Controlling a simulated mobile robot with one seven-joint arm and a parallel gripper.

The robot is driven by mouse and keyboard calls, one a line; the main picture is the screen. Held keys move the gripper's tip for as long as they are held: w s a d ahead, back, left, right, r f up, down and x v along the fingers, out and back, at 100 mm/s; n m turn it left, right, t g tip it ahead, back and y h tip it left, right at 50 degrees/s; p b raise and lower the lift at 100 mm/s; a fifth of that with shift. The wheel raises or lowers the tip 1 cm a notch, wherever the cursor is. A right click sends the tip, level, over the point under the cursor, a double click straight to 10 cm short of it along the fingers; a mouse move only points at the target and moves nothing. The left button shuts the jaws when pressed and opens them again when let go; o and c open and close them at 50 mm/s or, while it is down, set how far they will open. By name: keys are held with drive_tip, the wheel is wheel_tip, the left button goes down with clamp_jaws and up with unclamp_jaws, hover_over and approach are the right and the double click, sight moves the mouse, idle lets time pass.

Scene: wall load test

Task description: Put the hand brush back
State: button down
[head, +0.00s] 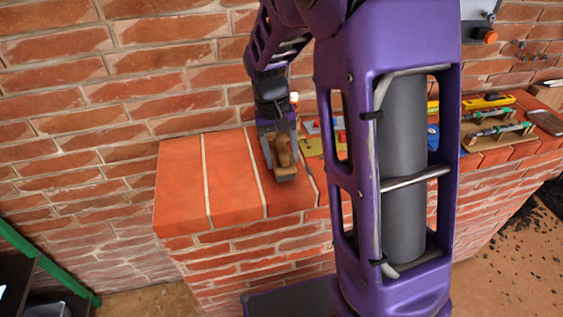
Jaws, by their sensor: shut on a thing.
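My gripper (284,172) reaches down over the left part of the brick ledge (185,185). It is shut on a brown wooden piece, which looks like the hand brush (282,149). The brush lies between the fingers, low over the ledge's orange-red top. The fingers hide part of it, and I cannot tell whether it touches the ledge. My own purple arm link covers the middle of the picture and hides part of the ledge.
A yellow level (486,102) and a wooden rack (500,137) with green-handled tools are on the ledge's right part. A yellowish flat piece (312,146) lies just right of my gripper. The ledge's left end is bare. A green frame (45,262) stands lower left.

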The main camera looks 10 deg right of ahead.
sight(275, 156)
drive_tip(key=shift+f, duration=1)
drive_tip(key=shift+f, duration=0.1)
drive_tip(key=shift+f, duration=0.15)
drive_tip(key=shift+c, duration=0.6)
unclamp_jaws()
wheel_tip(275, 156, up, 12)
drive_tip(key=a+p, duration=0.1)
drive_tip(key=shift+w+a+r, duration=0.2)
drive_tip(key=shift+w, duration=0.25)
